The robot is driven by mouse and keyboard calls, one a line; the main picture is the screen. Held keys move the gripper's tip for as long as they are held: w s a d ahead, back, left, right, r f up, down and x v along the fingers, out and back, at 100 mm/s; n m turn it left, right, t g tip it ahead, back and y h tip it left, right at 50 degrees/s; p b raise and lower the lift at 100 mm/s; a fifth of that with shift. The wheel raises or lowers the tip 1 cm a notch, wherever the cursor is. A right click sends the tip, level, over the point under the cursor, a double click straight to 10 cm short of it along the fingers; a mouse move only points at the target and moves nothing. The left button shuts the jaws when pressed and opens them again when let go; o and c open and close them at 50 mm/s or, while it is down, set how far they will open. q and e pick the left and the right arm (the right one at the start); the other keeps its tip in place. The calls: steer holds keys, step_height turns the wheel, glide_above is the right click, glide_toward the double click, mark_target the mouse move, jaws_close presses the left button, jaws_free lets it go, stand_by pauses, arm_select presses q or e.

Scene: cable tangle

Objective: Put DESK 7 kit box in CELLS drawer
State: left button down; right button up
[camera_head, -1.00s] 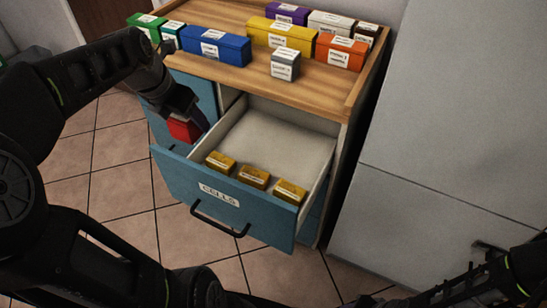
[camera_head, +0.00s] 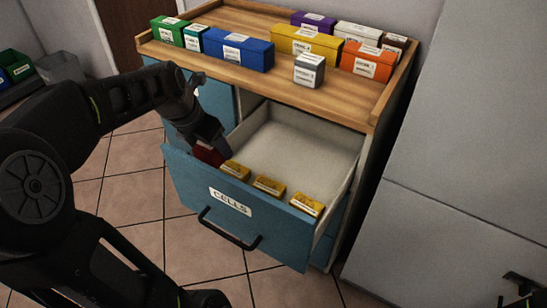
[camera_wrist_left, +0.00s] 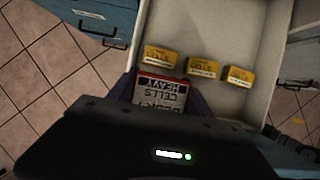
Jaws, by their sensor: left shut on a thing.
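The DESK 7 kit box is red and mostly hidden by my left gripper (camera_head: 212,142) in the head view (camera_head: 207,154). In the left wrist view its white label (camera_wrist_left: 160,94) reads CELLS and HEAVY, upside down. My left gripper is shut on it, holding it at the left front corner of the open drawer. The CELLS drawer (camera_head: 183,178) is blue-fronted with a pale interior (camera_head: 300,140). Whether the box is inside the drawer wall or above it I cannot tell.
Several yellow boxes (camera_head: 268,186) stand in a row along the drawer's front; the space behind them is empty. The wooden top (camera_head: 260,85) carries several coloured boxes, including blue (camera_head: 238,50) and grey (camera_head: 309,70). A tall grey cabinet (camera_head: 460,130) stands to the right.

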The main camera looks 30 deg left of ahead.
arm_select(q)
steer(key=w+f, duration=0.2)
steer(key=w, duration=1.5)
steer(key=shift+w+a+f, duration=0.15)
steer(key=shift+w, duration=0.1)
steer(key=shift+f+b, duration=0.7)
steer(key=shift+f, duration=1.65)
steer(key=shift+f, duration=0.1)
steer(key=shift+f+b, duration=0.35)
steer(key=shift+f, duration=0.15)
steer(key=shift+c, duration=2.2)
jaws_free()
